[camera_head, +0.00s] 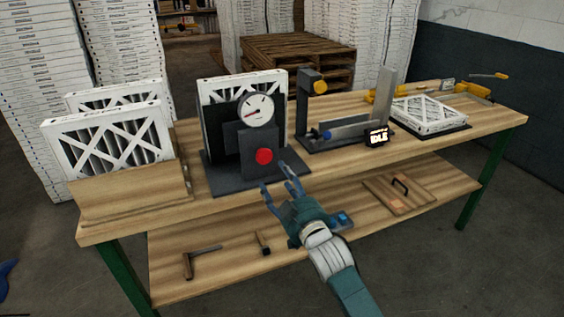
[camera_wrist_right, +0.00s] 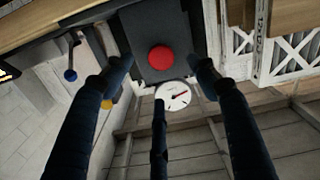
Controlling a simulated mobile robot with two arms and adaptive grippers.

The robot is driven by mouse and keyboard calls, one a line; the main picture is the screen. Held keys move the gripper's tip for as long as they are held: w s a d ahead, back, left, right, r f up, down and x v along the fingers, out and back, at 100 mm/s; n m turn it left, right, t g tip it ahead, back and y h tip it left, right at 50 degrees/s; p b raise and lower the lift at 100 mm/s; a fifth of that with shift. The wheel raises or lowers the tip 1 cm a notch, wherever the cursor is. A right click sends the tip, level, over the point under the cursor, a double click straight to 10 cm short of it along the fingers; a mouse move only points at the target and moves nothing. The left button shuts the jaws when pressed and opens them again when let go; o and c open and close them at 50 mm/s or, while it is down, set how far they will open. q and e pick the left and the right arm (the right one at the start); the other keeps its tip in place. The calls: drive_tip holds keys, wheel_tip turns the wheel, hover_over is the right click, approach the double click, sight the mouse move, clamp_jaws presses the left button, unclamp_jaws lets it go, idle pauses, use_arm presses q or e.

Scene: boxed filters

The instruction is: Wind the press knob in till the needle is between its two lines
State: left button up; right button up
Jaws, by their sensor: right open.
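The press (camera_head: 228,149) is a dark grey stand on a dark base at the front of the bench. Its round red knob (camera_head: 264,156) faces me, and it also shows in the wrist view (camera_wrist_right: 162,58). A white dial (camera_head: 255,109) sits above the knob. Its red needle points to the lower left in the head view; the two lines are too small to tell. A filter stands behind the press. My right gripper (camera_head: 277,180) is open and empty, in front of and below the knob, apart from it. A dark blue tip at the left edge may be my left gripper.
Filters (camera_head: 108,142) stand in a wooden holder at left. A dark fixture (camera_head: 304,115) and a small IDLE display (camera_head: 376,136) stand right of the press. Another filter (camera_head: 428,114) lies flat farther right. Tools and a handled board (camera_head: 399,194) lie on the lower shelf.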

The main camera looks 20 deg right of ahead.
sight(265, 158)
drive_tip(key=w, duration=0.3)
drive_tip(key=w+p, duration=0.1)
drive_tip(key=w, duration=0.6)
drive_tip(key=shift+w+a+r, duration=0.2)
drive_tip(key=shift+w+r, duration=0.2)
drive_tip(key=c, duration=1.2)
